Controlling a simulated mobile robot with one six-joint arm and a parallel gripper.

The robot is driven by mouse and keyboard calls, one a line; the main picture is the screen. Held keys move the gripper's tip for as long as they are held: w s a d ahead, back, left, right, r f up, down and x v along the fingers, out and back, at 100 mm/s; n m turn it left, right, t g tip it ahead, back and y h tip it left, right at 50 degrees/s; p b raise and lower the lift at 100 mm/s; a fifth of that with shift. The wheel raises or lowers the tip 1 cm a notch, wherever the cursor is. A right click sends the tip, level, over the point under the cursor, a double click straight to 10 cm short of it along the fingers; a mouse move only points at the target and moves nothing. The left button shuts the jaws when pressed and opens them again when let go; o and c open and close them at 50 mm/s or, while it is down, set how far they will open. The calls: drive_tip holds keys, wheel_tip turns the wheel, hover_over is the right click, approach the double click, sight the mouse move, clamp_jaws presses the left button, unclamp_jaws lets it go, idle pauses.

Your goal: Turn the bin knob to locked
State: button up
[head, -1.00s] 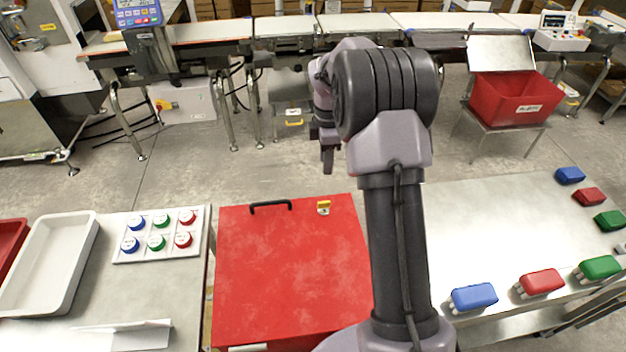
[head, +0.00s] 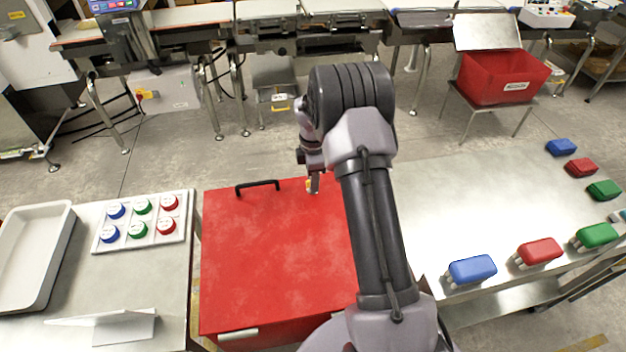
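The red bin (head: 270,260) stands between two metal tables, its flat lid closed. A black handle (head: 257,186) is fixed near the lid's far edge. The yellow bin knob (head: 308,184) is at the far edge, right of the handle, and is mostly hidden behind my gripper. My gripper (head: 314,188) points down at the knob, very close to it or touching it. I cannot tell whether its fingers are open or shut, or which way the knob is turned.
The left table holds a white tray (head: 35,250), a panel (head: 142,222) with several coloured round pieces, and a folded metal sheet (head: 110,322). The right table (head: 470,210) carries several coloured blocks along its edges. Behind stand a red crate (head: 500,78) and the conveyor (head: 200,30).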

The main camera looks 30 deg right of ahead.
clamp_jaws()
drive_tip(key=shift+m, duration=0.3)
drive_tip(key=m+p, duration=0.1)
drive_tip(key=m, duration=0.2)
drive_tip(key=shift+m, duration=0.4)
drive_tip(key=m, duration=0.4)
drive_tip(key=shift+m, duration=0.3)
drive_tip(key=m, duration=0.4)
drive_tip(key=shift+m+b, duration=0.3)
drive_tip(key=shift+m, duration=2.1)
